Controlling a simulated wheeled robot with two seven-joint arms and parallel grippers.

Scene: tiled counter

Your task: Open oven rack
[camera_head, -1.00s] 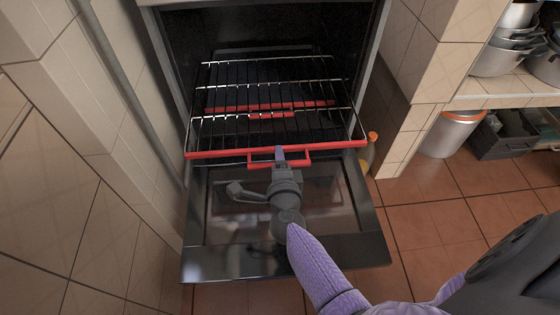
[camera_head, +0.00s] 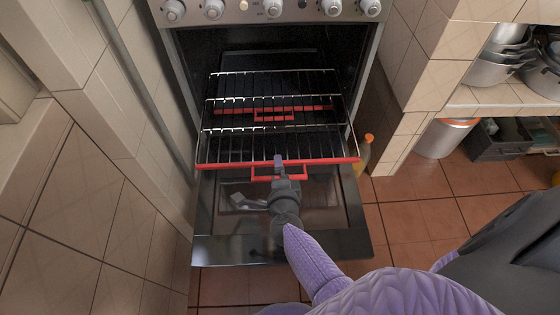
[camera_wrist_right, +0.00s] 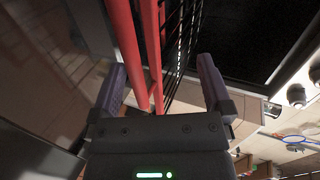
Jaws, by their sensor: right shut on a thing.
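The oven rack (camera_head: 225,165) is a dark wire grid with a red front bar. It sits partly pulled out of the oven, level above the lowered door. A small red handle (camera_head: 298,178) hangs at the middle of its front bar. My right gripper (camera_head: 279,163) is at this handle, shut on it. In the right wrist view, red bars (camera_wrist_right: 152,40) run between the two fingers of my right gripper (camera_wrist_right: 160,85). The fingertips partly hide the handle in the head view. My left gripper is not in view.
The open oven door (camera_head: 220,250) lies below the rack. A second red-edged rack piece (camera_head: 275,117) shows deeper in the oven. Tiled walls stand on both sides. A bottle (camera_head: 362,155) stands right of the door.

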